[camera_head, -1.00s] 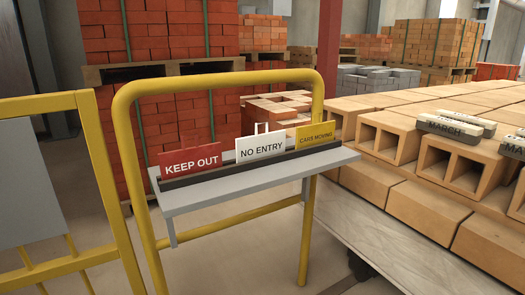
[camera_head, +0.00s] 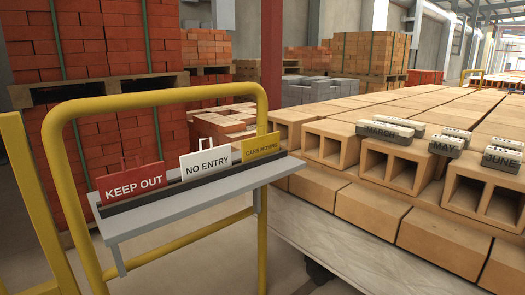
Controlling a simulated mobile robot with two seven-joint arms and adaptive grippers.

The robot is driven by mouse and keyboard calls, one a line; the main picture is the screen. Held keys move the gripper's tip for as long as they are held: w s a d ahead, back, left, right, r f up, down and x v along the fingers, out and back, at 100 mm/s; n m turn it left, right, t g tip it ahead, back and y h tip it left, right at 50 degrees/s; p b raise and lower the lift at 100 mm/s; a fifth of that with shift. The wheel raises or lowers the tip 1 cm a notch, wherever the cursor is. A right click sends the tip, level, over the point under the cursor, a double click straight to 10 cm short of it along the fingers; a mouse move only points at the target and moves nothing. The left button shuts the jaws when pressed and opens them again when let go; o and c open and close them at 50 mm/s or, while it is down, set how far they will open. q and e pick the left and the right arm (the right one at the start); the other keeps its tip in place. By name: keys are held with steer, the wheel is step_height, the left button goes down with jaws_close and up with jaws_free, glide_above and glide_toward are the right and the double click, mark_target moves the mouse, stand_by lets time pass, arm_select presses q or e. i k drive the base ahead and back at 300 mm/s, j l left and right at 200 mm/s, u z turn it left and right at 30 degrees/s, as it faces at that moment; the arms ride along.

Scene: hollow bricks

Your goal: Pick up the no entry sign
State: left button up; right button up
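The no entry sign (camera_head: 206,163) is a white plate with dark letters and a small loop handle on top. It stands in a dark slotted holder on a grey shelf (camera_head: 135,222) fixed to a yellow tubular frame (camera_head: 160,98). The red keep out sign (camera_head: 131,184) stands to its left and the yellow cars moving sign (camera_head: 261,147) to its right. Neither of my grippers shows in the head view.
A cart (camera_head: 345,244) of hollow tan bricks (camera_head: 330,145) stands right of the shelf. Labelled blocks, March (camera_head: 384,131), May (camera_head: 446,146) and June (camera_head: 502,158), lie on top. Stacks of red bricks (camera_head: 90,60) stand behind the frame. Bare floor lies below the shelf.

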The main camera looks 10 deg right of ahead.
mark_target(195, 165)
steer(key=i+l+z, duration=0.15)
steer(key=i+z, duration=0.2)
steer(key=i, duration=0.15)
steer(key=i+z, duration=0.3)
steer(key=i, duration=0.2)
steer(key=k+l, duration=0.15)
steer(key=l, duration=0.15)
steer(key=k+l+u, duration=0.15)
steer(key=l, duration=0.2)
steer(key=i+l+z, duration=0.2)
steer(key=j, duration=0.4)
steer(key=i+j, duration=0.1)
steer(key=j, duration=0.3)
